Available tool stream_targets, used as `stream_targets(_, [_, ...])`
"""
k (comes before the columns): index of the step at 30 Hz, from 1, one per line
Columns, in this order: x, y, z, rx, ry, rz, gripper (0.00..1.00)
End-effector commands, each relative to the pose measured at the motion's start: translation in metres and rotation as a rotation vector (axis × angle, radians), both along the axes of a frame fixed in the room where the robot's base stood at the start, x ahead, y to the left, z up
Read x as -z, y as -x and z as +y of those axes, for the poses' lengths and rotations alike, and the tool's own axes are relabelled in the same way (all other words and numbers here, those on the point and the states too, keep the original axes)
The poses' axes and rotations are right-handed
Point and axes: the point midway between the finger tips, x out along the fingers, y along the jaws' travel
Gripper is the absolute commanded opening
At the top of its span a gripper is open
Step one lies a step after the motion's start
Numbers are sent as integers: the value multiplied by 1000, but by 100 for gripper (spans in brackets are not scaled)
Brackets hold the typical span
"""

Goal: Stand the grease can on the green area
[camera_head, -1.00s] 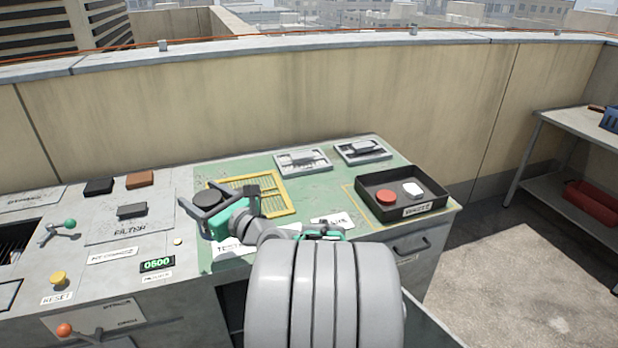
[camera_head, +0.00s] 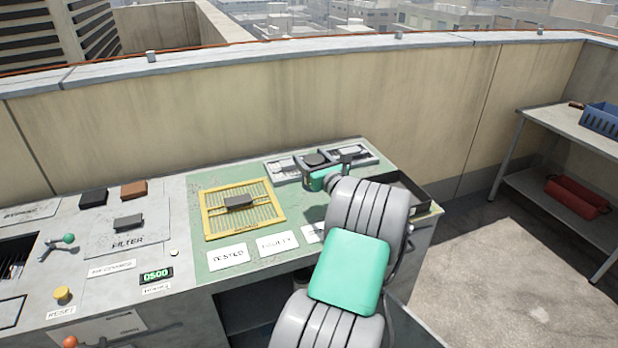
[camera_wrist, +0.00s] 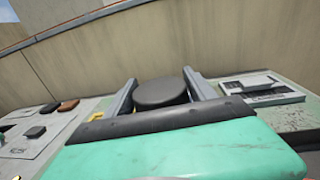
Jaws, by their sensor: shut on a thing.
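The grease can (camera_head: 316,159), dark with a round top, is held in my gripper (camera_head: 318,162). In the wrist view the can (camera_wrist: 161,93) sits between the two grey fingers, and its top looks close to level. My gripper is over the far right part of the bench, in front of the grey trays. The green area (camera_head: 300,212) is the painted green bench top under and around it. The can's lower part is hidden, so I cannot tell whether it touches anything.
A yellow frame (camera_head: 213,221) with a dark block lies on the green area. Two grey trays (camera_head: 276,168) stand behind my gripper. A black bin (camera_head: 421,193) at right is partly covered by my arm. White labels (camera_head: 227,254) line the front edge. Green surface is bare between frame and arm.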

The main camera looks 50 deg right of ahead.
Motion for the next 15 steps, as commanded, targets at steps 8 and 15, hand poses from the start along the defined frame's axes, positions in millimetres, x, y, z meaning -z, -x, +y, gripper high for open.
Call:
stream_targets(8, [49,-27,-31,-2,2,-1,6])
stream_targets(15, [84,-32,-36,-1,0,-1,6])
